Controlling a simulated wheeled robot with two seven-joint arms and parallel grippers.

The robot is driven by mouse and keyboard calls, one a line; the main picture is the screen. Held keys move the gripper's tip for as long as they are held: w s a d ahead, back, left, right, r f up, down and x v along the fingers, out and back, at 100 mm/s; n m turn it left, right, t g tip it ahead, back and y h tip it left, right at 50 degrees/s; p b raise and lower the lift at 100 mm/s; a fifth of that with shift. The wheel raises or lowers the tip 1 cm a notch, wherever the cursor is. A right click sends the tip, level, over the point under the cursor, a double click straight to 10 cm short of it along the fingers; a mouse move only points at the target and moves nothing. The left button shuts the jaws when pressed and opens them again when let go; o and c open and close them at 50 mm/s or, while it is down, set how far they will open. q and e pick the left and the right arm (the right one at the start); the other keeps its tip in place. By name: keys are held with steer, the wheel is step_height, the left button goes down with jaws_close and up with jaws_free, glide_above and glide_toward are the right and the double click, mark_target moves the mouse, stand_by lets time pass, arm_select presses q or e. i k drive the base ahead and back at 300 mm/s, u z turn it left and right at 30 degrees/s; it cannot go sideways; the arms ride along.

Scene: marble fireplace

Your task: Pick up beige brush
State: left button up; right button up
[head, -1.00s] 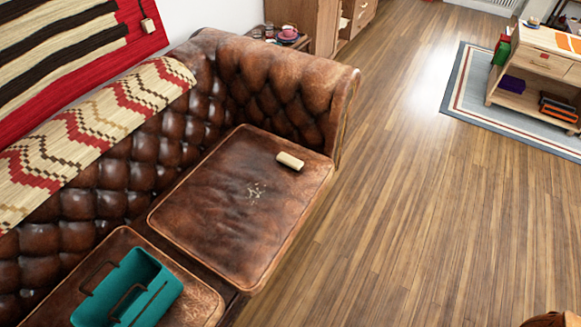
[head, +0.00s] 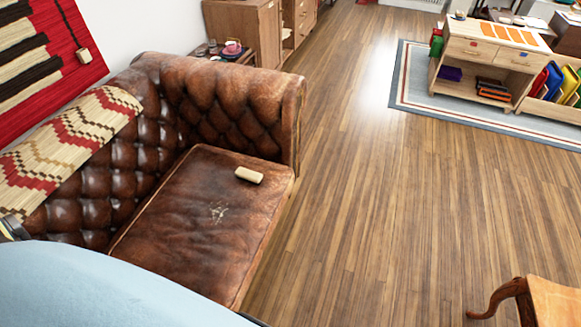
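The beige brush (head: 249,175) lies on the brown leather sofa's seat cushion (head: 190,245), near its far right edge. It is a small pale block with rounded edges. A small pale patch of specks (head: 218,212) is on the cushion in front of it. A light blue rounded shape, probably part of my own body, fills the lower left corner and hides the near part of the sofa. Neither of my grippers shows in the head view.
Wooden floor (head: 350,200) is open to the right of the sofa. A wooden chair or stool (head: 550,303) stands at the lower right. A low wooden shelf (head: 490,65) stands on a grey-blue rug (head: 430,105) at the back right. A wooden cabinet (head: 245,28) stands behind the sofa.

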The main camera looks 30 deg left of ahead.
mark_target(247, 176)
steer(key=z, duration=0.05)
steer(key=i, duration=2.9)
steer(key=u, duration=3.95)
